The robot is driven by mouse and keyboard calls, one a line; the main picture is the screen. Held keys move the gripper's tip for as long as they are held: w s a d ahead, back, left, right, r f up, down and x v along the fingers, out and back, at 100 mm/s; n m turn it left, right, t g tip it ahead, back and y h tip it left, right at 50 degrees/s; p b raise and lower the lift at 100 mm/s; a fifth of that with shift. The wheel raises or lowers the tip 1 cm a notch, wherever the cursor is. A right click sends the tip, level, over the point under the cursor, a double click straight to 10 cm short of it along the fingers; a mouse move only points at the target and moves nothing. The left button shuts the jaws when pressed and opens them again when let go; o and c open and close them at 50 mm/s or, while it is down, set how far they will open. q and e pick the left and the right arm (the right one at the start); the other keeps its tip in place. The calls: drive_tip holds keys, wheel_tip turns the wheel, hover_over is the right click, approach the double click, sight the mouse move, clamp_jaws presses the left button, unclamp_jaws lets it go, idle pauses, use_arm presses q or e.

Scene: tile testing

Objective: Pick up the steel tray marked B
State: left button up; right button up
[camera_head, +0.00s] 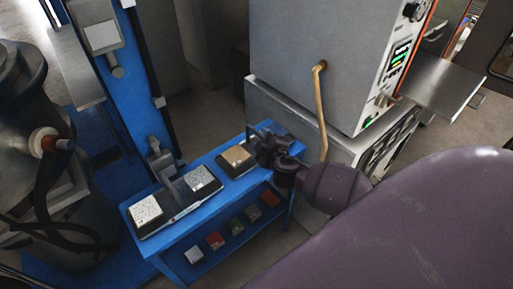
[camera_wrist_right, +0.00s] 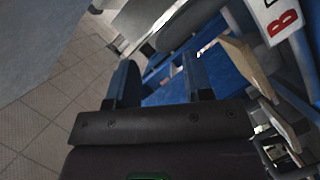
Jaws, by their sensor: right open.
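My right gripper (camera_head: 266,142) is over the right end of the blue bench, beside the tray with a tan tile (camera_head: 236,157). In the right wrist view its two dark fingers (camera_wrist_right: 162,78) are apart with nothing between them, over the blue surface. A tan slab (camera_wrist_right: 246,66) shows there right of the fingers, not between them. Beyond it is a white label with a red B (camera_wrist_right: 285,22). I cannot tell which tray this label belongs to. Two more trays hold speckled white tiles, one in the middle (camera_head: 200,181) and one at the left (camera_head: 146,211). My left gripper is not seen.
The blue bench (camera_head: 169,239) has a lower shelf with several small coloured blocks (camera_head: 216,240). A grey cabinet (camera_head: 290,75) with a bent copper-coloured pipe (camera_head: 322,115) stands close behind my right arm. A blue upright frame (camera_head: 130,75) stands behind the bench's left part.

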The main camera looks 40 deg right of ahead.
sight(258, 134)
drive_tip(key=x, duration=0.3)
drive_tip(key=shift+w+a+f, duration=0.15)
drive_tip(key=shift+w+f, duration=0.05)
drive_tip(key=shift+f, duration=0.25)
drive_tip(key=shift+w+d+b, duration=0.2)
drive_tip(key=shift+w+b, duration=0.1)
drive_tip(key=shift+w, duration=0.3)
clamp_jaws()
drive_tip(key=shift+s+f, duration=0.1)
drive_tip(key=shift+f, duration=0.1)
drive_tip(key=shift+r, duration=0.15)
